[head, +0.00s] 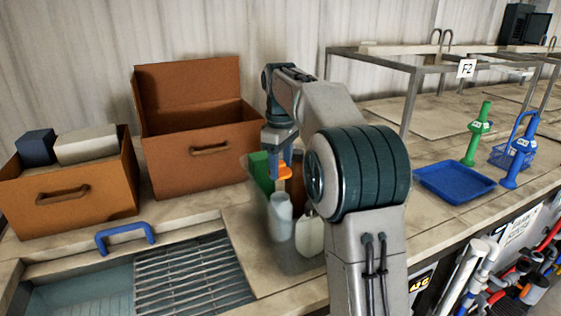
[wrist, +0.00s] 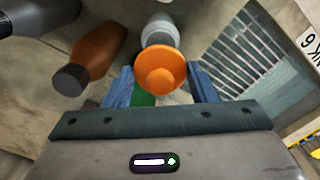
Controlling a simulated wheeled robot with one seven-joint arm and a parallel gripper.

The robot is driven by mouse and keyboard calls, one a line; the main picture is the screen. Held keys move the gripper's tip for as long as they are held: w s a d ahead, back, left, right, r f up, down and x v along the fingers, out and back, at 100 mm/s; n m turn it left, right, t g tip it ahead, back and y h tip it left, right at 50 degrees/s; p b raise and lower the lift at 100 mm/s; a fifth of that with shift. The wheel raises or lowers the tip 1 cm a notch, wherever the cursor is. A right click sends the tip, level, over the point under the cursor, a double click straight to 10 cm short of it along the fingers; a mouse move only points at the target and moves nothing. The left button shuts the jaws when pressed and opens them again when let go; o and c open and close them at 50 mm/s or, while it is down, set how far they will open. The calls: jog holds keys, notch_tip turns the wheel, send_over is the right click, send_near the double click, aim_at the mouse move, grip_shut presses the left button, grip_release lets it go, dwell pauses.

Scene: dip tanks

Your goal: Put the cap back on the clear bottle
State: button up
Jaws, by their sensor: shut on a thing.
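An orange cap (head: 284,172) is held in my gripper (head: 281,158). In the wrist view the orange cap (wrist: 160,70) sits between the blue fingers of my gripper (wrist: 160,84), its wide round side towards the camera. A pale, translucent bottle (head: 281,217), which looks like the clear bottle, stands upright below the cap in the head view. In the wrist view a pale bottle (wrist: 158,28) shows just beyond the cap, partly hidden by it. In the head view there is a gap between the cap and this bottle.
A white bottle (head: 309,235), a green container (head: 261,172) and a brown bottle (wrist: 97,52) stand close by. Brown boxes (head: 200,145) are at left, and a grated sink (head: 195,275) is in front. A blue tray (head: 455,183) lies at right.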

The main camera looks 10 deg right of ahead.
notch_tip(320, 180, down, 4)
jog(key=b, duration=0.4)
jog(key=shift+f+b, duration=0.3)
jog(key=shift+f, duration=0.6)
jog(key=shift+p, duration=0.5)
dwell(0.4)
jog(key=shift+f+p, duration=0.15)
jog(key=shift+p, duration=0.15)
dwell(1.4)
jog(key=o, duration=1.5)
